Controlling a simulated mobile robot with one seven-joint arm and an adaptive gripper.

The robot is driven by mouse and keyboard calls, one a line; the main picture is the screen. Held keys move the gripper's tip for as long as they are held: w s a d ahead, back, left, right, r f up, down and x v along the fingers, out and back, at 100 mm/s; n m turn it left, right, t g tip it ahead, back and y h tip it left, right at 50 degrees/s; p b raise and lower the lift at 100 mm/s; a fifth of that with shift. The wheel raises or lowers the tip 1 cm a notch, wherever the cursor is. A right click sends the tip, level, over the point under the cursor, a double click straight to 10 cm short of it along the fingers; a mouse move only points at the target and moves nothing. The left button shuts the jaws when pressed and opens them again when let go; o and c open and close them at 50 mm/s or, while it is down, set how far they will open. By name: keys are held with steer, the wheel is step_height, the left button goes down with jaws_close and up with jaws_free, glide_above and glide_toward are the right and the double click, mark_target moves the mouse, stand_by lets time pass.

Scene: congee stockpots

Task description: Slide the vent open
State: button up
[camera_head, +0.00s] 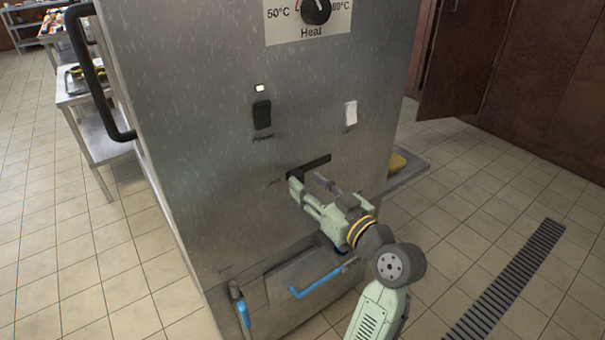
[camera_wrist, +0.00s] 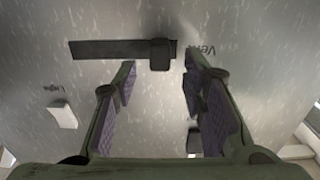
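The vent slider is a dark horizontal slot in the steel front panel, with a small black knob. In the wrist view the slot (camera_wrist: 105,50) runs left from the knob (camera_wrist: 159,56), which sits at the slot's right end beside the "Vent" label. In the head view the slot (camera_head: 318,161) shows just above my gripper (camera_head: 304,182), and the knob is largely hidden. My gripper, seen in the wrist view (camera_wrist: 160,66), is open and empty. Its two fingers point at the panel, one on each side of the knob in the picture. I cannot tell whether they touch it.
Above the slot are a black switch (camera_head: 262,114), a white switch (camera_head: 350,112) and a heat dial (camera_head: 315,10). Below are a recess with a blue-edged part (camera_head: 316,282) and a blue handle (camera_head: 240,310). A black bar handle (camera_head: 88,75) projects at left. Tiled floor lies clear at right.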

steer(key=shift+x, duration=1.45)
steer(key=shift+c, duration=0.3)
jaws_close()
